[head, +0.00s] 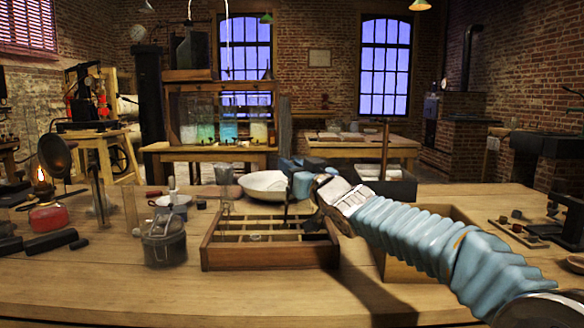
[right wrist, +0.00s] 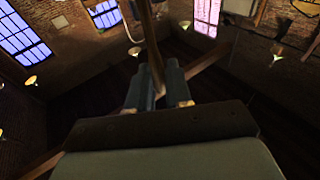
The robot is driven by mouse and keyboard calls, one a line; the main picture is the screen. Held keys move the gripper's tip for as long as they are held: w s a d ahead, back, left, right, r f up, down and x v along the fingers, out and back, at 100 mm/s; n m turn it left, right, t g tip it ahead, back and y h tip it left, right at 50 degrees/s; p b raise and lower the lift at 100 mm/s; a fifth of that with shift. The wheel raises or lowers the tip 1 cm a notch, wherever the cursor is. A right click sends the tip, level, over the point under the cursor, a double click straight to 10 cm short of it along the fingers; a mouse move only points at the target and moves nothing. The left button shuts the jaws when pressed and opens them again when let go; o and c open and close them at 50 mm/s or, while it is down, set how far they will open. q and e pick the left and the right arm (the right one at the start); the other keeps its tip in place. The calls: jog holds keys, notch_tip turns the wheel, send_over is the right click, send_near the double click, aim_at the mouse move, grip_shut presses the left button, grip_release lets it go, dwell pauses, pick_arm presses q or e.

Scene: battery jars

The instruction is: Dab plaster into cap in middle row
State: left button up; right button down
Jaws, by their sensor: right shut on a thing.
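My right gripper (head: 300,183) reaches in from the right above the back right of a wooden compartment tray (head: 270,258). It also shows in the right wrist view (right wrist: 158,85), shut on a thin brown stick-like tool (right wrist: 151,45). The tool's lower end is hard to make out in the head view. A white bowl (head: 262,184) stands behind the tray, just left of the gripper. A small pale round piece (head: 255,237) shows in the tray; I cannot tell if it is a cap. The gripper and its shadow obscure the tray's right side. My left gripper is not in view.
A lit burner with red liquid (head: 50,217) is at far left. A grey box (head: 386,187) stands behind my right arm. The table's front edge is clear.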

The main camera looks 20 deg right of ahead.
pick_arm(q)
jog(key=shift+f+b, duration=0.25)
jog(key=shift+b, duration=0.05)
pick_arm(e)
jog(key=shift+f, duration=0.3)
dwell(0.3)
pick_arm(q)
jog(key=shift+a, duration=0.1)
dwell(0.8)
pick_arm(e)
notch_tip(320, 180, up, 3)
jog(key=p, duration=0.3)
jog(key=shift+r, duration=0.15)
notch_tip(320, 180, up, 2)
jog(key=p, duration=0.2)
jog(key=shift+r+p, duration=0.15)
jog(key=shift+p, duration=0.15)
pick_arm(q)
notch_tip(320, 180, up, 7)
jog(key=p, duration=0.1)
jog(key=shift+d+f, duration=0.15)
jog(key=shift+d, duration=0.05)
pick_arm(e)
jog(key=shift+r, duration=1.05)
